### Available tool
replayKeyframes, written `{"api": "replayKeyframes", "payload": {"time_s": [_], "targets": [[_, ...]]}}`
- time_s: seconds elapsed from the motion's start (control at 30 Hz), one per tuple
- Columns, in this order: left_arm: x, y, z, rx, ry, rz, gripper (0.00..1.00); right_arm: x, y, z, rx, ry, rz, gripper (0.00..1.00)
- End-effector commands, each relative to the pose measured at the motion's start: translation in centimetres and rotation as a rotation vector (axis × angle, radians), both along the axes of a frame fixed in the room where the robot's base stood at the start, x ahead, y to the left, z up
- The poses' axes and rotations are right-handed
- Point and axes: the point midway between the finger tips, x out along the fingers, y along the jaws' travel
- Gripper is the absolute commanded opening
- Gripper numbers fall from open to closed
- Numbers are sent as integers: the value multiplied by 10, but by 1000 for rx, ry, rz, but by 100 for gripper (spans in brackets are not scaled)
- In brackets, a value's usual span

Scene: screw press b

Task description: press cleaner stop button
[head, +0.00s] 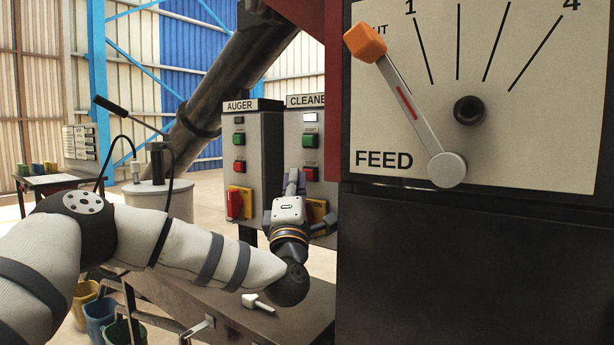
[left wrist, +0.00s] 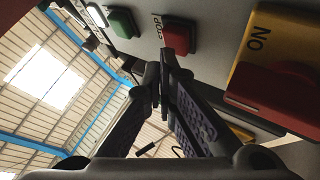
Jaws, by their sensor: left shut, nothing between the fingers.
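My left gripper (head: 296,180) is shut and empty in front of the panel, just left of the stop button. In the left wrist view, the red stop button (left wrist: 180,37) is beside the word STOP, and the green button (left wrist: 124,23) is to its left. The closed fingertips of my left gripper (left wrist: 160,78) are close below the stop button; I cannot tell whether they touch. My right gripper is not in view.
The auger box (head: 256,165) with similar buttons stands left of the cleaner box. A red switch on a yellow plate (left wrist: 262,45) is right of the fingers. The feed panel (head: 540,120) with its lever blocks the right side. A bench (head: 225,320) lies below.

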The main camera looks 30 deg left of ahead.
Motion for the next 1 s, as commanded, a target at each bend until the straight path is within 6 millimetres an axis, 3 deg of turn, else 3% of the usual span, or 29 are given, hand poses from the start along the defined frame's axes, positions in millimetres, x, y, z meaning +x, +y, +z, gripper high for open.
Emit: {"api": "replayKeyframes", "payload": {"time_s": [1.0], "targets": [[8, -1, 0, 1, 0, -1, 0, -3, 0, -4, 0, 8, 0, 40]]}}
